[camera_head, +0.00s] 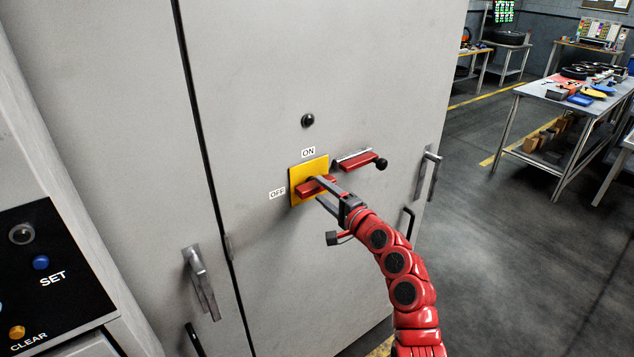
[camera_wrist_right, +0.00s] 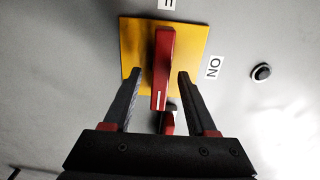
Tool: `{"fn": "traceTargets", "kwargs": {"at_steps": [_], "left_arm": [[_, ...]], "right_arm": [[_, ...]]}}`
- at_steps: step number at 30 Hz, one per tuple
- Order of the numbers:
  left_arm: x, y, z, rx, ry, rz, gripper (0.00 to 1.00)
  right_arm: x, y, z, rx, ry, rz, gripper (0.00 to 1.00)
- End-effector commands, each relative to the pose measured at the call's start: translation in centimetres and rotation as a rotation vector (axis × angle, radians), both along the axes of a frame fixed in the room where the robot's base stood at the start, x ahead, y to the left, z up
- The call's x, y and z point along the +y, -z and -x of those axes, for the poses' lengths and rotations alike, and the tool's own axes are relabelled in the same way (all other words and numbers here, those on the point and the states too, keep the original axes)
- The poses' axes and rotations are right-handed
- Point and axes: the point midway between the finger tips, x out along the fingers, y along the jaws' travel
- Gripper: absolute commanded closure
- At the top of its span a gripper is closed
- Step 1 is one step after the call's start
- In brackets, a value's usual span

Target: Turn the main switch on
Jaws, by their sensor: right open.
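The main switch has a red handle (camera_head: 308,188) on a yellow square plate (camera_head: 319,165) on the grey cabinet door. The handle lies sideways, in line with the OFF label (camera_head: 277,193); the ON label (camera_head: 308,152) is above the plate. My right gripper (camera_head: 320,190) is open at the handle. In the right wrist view the red handle (camera_wrist_right: 163,60) stands between the two fingertips (camera_wrist_right: 159,78), with a visible gap on each side. The yellow plate (camera_wrist_right: 132,45) is behind it. My left gripper is not in view.
A red lever with a black knob (camera_head: 381,164) sticks out right of the switch. A black round button (camera_head: 308,120) is above. Metal door handles (camera_head: 199,280) are at lower left and right. A panel (camera_head: 40,280) stands at left. Tables (camera_head: 580,95) stand at far right.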

Motion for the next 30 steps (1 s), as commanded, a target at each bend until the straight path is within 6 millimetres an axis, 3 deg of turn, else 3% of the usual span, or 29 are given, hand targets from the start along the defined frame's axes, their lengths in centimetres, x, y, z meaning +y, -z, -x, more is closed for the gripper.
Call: {"fn": "traceTargets", "kwargs": {"at_steps": [6,19,28,30], "left_arm": [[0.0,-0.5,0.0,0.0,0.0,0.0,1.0],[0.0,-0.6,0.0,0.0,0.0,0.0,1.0],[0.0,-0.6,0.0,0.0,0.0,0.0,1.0],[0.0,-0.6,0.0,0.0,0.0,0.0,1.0]], "right_arm": [[1.4,-0.1,-1.8,0.002,-0.003,-0.001,0.43],[1.8,0.0,-2.4,-0.001,-0.001,0.0,0.43],[1.8,0.0,-2.4,-0.001,-0.001,0.0,0.96],[1.8,0.0,-2.4,-0.001,-0.001,0.0,1.0]]}}
